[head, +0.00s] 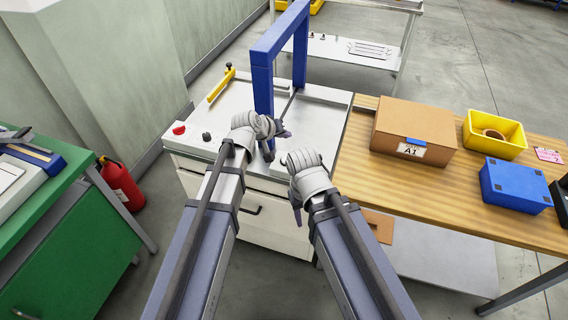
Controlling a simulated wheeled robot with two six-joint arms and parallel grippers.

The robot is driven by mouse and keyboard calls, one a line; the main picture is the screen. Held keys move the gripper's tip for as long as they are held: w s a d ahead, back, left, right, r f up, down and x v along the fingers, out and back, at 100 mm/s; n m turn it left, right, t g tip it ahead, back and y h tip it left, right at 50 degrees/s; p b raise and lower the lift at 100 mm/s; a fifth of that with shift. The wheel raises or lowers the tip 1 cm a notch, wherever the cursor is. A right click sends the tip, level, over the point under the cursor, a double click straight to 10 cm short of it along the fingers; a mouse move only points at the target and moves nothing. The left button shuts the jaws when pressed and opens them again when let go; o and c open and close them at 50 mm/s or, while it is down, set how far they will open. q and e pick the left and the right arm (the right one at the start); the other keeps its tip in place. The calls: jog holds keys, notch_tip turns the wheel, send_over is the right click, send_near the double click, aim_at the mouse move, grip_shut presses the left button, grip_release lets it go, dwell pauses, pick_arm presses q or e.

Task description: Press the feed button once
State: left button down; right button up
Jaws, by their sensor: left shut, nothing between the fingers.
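A white machine cabinet (235,100) stands ahead with a blue gantry frame (263,85) on its top. On its front left top edge are a red button (179,130) and a smaller black button (206,136). I cannot read a label to tell which is the feed button. My left gripper (283,132) is shut and empty, by the foot of the blue gantry, to the right of both buttons and apart from them. My right wrist (305,168) is at the cabinet's front right corner; the right gripper's fingers are too hidden to judge.
A yellow bar (221,86) lies on the cabinet's left side. A wooden table (365,165) on the right holds a cardboard box (415,125), a yellow bin (495,135) and a blue box (515,185). A green bench (65,220) and a fire extinguisher (121,185) are on the left.

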aim_at(285, 161)
pick_arm(q)
notch_tip(285, 161, down, 9)
jog(key=b, duration=0.8)
jog(key=shift+b, duration=0.4)
dwell(1.6)
jog(key=shift+f+b, duration=0.35)
jog(key=shift+b, duration=0.05)
jog(key=shift+f+b, duration=0.5)
jog(key=shift+b, duration=0.05)
dwell(0.6)
jog(key=shift+r, duration=0.1)
dwell(0.3)
jog(key=shift+r+p, duration=0.85)
jog(key=shift+p, duration=0.1)
